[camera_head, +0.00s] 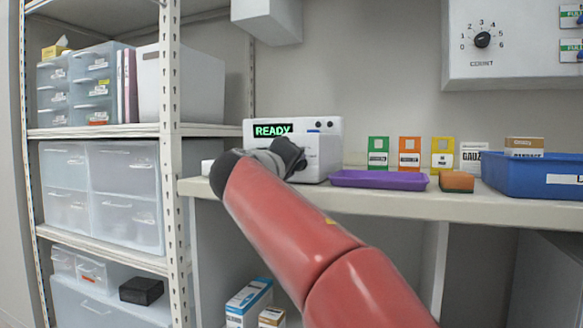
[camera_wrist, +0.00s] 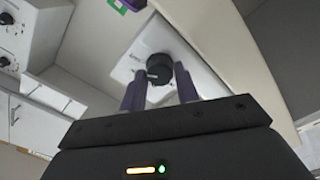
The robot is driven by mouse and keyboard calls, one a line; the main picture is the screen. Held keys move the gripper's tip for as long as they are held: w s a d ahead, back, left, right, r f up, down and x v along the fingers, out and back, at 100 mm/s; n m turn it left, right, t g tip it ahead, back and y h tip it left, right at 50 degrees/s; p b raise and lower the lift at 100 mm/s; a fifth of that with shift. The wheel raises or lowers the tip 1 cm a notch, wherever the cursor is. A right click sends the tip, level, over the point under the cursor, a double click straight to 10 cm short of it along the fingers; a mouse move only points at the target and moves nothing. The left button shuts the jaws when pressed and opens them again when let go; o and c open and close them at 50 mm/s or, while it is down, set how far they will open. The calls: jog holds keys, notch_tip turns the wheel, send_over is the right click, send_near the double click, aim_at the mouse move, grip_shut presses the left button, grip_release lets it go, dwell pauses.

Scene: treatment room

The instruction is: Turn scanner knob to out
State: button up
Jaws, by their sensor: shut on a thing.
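The white device (camera_head: 325,128) with a green "READY" display (camera_head: 272,130) stands at the back of the counter in the head view; I take it for the scanner. In the wrist view, a round black knob (camera_wrist: 159,67) sits on a white face (camera_wrist: 160,40). The two purple-grey fingers of my gripper (camera_wrist: 160,82) stand on either side of the knob, shut on it. In the head view my gripper (camera_head: 287,158) is at the device's front and hides the knob. The knob's markings are too small to read.
On the counter, a purple tray (camera_head: 378,180), an orange-brown block (camera_head: 457,182) and a blue bin (camera_head: 535,176) stand to the right. Several small boxes stand behind. A wall panel (camera_head: 515,50) with a numbered dial (camera_head: 482,40) hangs above. A metal shelf post (camera_head: 170,130) is close at left.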

jog(key=shift+m, duration=1.1)
jog(key=shift+f, duration=0.1)
jog(key=o, duration=1)
jog(key=shift+s, duration=0.1)
jog(key=v, duration=0.7)
jog(key=shift+s+a, duration=0.15)
jog(key=shift+s, duration=0.15)
